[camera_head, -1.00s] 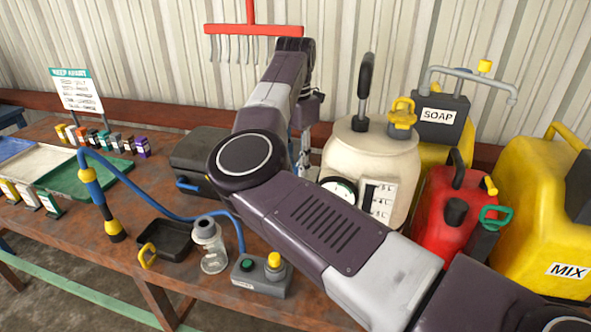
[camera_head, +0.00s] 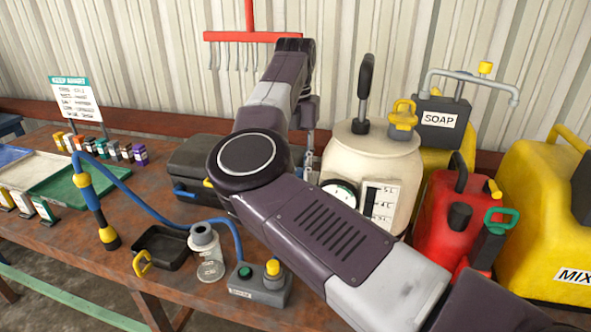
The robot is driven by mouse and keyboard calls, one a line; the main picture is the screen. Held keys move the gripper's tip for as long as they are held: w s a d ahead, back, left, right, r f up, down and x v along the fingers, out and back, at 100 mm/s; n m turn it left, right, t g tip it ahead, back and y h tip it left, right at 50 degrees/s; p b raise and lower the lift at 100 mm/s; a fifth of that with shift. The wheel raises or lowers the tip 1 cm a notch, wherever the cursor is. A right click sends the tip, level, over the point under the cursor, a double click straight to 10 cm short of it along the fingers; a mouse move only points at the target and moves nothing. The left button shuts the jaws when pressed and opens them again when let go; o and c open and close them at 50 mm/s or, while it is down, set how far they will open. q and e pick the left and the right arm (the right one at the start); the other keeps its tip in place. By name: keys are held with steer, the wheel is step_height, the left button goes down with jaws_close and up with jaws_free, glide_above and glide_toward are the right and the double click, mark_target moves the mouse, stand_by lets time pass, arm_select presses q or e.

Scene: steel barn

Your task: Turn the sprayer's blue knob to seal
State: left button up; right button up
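The sprayer looks to be the cream tank (camera_head: 372,165) standing upright on the bench, with a black pump handle (camera_head: 364,85), a yellow cap (camera_head: 403,118), a round gauge (camera_head: 341,190) and a level scale (camera_head: 379,199). I see no blue knob on it; the tank's left and lower parts are behind my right arm. That arm comes in from the lower right and bends up in front of the tank. My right gripper (camera_head: 308,112) shows only in part, pointing down at the tank's far left side. My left gripper is out of view.
A black case (camera_head: 196,158) stands left of my arm. A clear bottle (camera_head: 207,255), a grey button box (camera_head: 255,286) and a black tray (camera_head: 160,247) are at the front. Red (camera_head: 441,222) and yellow (camera_head: 545,225) cans crowd the right.

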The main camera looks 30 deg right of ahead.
steer(key=shift+r, duration=0.1)
steer(key=o, duration=1.1)
steer(key=shift+o, duration=0.2)
step_height(320, 180, up, 12)
stand_by(0.4)
